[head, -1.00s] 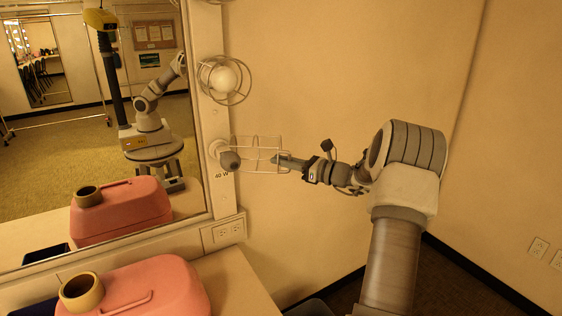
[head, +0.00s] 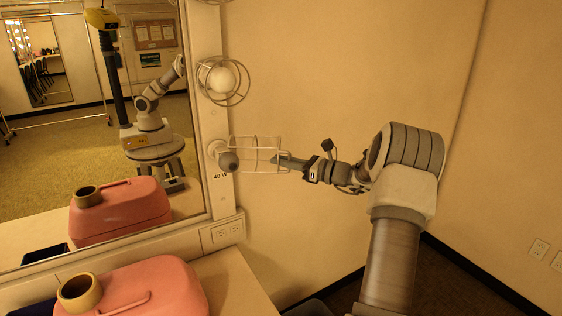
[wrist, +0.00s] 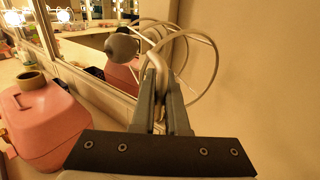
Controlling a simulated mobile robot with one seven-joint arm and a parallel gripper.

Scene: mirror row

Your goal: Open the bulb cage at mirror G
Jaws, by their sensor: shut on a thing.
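The wire bulb cage (head: 256,141) at the lower lamp beside the mirror sticks out sideways from the mirror's frame. A dark grey unlit bulb (head: 229,161) sits at its left end, above a "40 W" label. In the wrist view the bulb (wrist: 122,46) shows to the left of the cage's pale wire loops (wrist: 206,66). My gripper (head: 279,160) is at the cage's right end. In the wrist view my gripper (wrist: 160,92) is shut on a cage wire between its fingertips. Whether the cage is unlatched cannot be told.
A second caged bulb (head: 221,79), pale, is above. The mirror (head: 60,170) fills the left. An outlet (head: 221,232) is below.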

